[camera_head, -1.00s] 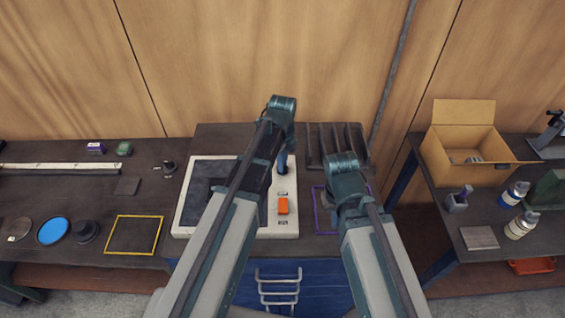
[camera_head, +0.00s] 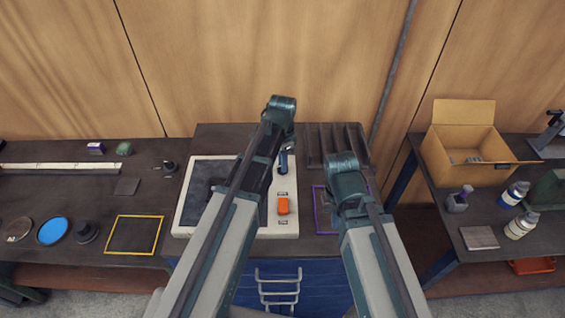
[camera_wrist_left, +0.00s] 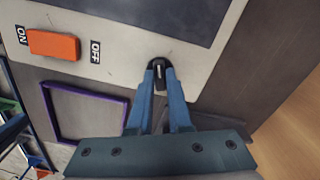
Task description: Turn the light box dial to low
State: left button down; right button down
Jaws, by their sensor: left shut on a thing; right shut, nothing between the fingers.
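The light box (camera_head: 232,230) is a white panel with a dark screen on the middle bench. Its small black dial (camera_wrist_left: 160,74) shows in the left wrist view between the fingertips of my left gripper (camera_wrist_left: 159,75). The gripper is shut on the dial, and a light mark shows on the dial's face. In the head view my left gripper (camera_head: 284,160) is partly hidden by my left arm, and the dial cannot be made out there. My right arm reaches over the bench to the right of the box; its fingers are hidden.
An orange switch (camera_head: 283,206) sits on the light box, between ON and OFF labels in the wrist view. A purple frame (camera_head: 319,213) lies just right of the box. A dark slotted rack (camera_head: 335,140) stands behind. A cardboard box (camera_head: 462,160) is on the right bench.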

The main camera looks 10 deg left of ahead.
pick_arm(q)
jog(key=n, duration=1.3)
jog(key=shift+n, duration=0.4)
dwell(0.4)
jog(key=c, duration=0.8)
grip_release()
jog(key=shift+c, duration=0.2)
jog(key=shift+r, duration=0.1)
pick_arm(e)
jog(key=shift+r, duration=0.1)
pick_arm(q)
notch_tip(320, 180, up, 14)
jog(key=p, duration=1.4)
pick_arm(e)
notch_tip(320, 180, up, 14)
jog(key=shift+f, duration=0.2)
pick_arm(q)
jog(key=shift+f, duration=0.25)
pick_arm(e)
jog(key=shift+s, duration=0.1)
